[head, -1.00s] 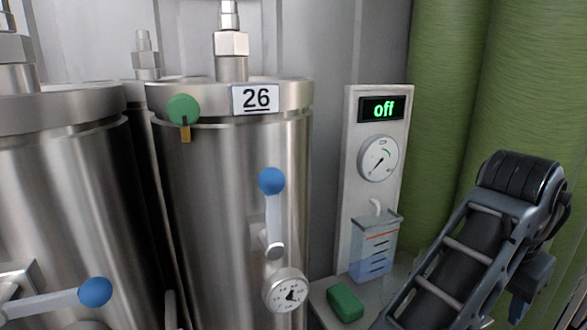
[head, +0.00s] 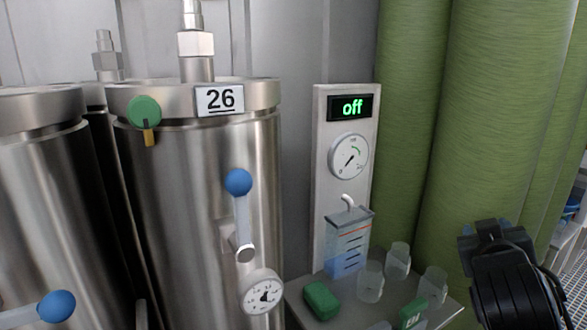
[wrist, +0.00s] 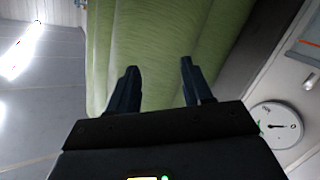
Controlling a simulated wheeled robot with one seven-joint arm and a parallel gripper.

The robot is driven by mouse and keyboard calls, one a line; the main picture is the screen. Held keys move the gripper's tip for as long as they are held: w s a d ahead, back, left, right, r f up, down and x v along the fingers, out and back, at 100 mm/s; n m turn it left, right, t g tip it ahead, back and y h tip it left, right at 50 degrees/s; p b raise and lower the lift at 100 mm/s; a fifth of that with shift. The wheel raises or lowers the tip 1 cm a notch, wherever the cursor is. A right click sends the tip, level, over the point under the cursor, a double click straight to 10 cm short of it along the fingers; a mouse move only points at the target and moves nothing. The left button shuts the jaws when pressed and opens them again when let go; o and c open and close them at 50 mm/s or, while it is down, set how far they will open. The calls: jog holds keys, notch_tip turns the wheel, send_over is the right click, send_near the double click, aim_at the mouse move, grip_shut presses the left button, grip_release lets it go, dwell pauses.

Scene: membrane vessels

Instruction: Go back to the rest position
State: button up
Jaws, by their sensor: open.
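My gripper (wrist: 158,85) is open and empty in the wrist view, its two dark fingers apart in front of a green column. In the head view my dark arm and gripper (head: 490,232) show at the lower right, in front of the green columns. The steel vessel marked 26 (head: 205,190) stands at the left, apart from my gripper. Its blue-knobbed lever (head: 240,215) points up, with a dial gauge (head: 262,292) below it.
A panel (head: 322,190) reads "off" and carries a gauge. Green columns (head: 490,110) rise behind my arm.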

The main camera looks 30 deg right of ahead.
jog(key=s+a+f+n+t+y, duration=0.3)
jog(key=s+a+f+n+y, duration=0.2)
jog(key=a+f, duration=0.3)
jog(key=s+a+f+n+t+y, duration=0.3)
jog(key=s+a+f+n+y, duration=0.15)
jog(key=a, duration=0.45)
jog(key=s+a+m+y, duration=0.3)
jog(key=s+a+y, duration=0.1)
jog(key=s+a, duration=0.9)
jog(key=s, duration=0.3)
jog(key=shift+s, duration=0.3)
